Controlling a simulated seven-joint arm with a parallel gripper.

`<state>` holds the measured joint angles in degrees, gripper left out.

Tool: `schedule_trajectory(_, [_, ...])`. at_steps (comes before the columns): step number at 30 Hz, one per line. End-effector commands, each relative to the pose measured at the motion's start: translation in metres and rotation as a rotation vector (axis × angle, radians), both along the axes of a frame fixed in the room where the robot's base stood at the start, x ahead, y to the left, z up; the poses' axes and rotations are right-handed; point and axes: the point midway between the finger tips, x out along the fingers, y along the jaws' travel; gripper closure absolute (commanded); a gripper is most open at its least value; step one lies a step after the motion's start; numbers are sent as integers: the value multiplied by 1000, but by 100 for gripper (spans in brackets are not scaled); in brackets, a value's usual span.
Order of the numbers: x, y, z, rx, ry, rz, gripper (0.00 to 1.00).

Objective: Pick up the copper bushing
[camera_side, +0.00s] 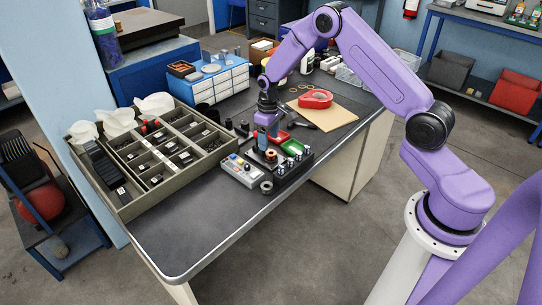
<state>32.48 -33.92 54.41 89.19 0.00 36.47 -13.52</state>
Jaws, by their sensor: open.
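A small copper-coloured ring, which looks like the copper bushing (271,156), stands on a dark fixture (289,176) near the front edge of the bench. My gripper (267,143) points down just above it, with its fingers apart. The fingers look close to the bushing's top. I cannot tell from this view whether they reach down around it. Nothing shows held between them.
A grey control box (241,171) and a loose dark ring (266,188) sit beside the fixture. A divided parts tray (128,205) fills the left. The front of the bench (195,240) is clear.

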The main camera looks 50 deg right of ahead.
Motion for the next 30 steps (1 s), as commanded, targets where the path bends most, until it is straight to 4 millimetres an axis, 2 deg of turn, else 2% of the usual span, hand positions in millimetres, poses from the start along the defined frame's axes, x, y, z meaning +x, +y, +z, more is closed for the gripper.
schedule_trajectory(5, [0, -1, -10, 0, -1, 0, 33])
schedule_trajectory(15, [-4, -3, -52, 0, 0, 0, 33])
schedule_trajectory(25, [-3, -3, -57, 1, -2, 0, 33])
schedule_trajectory(30, [-3, -3, -57, 1, -2, 0, 88])
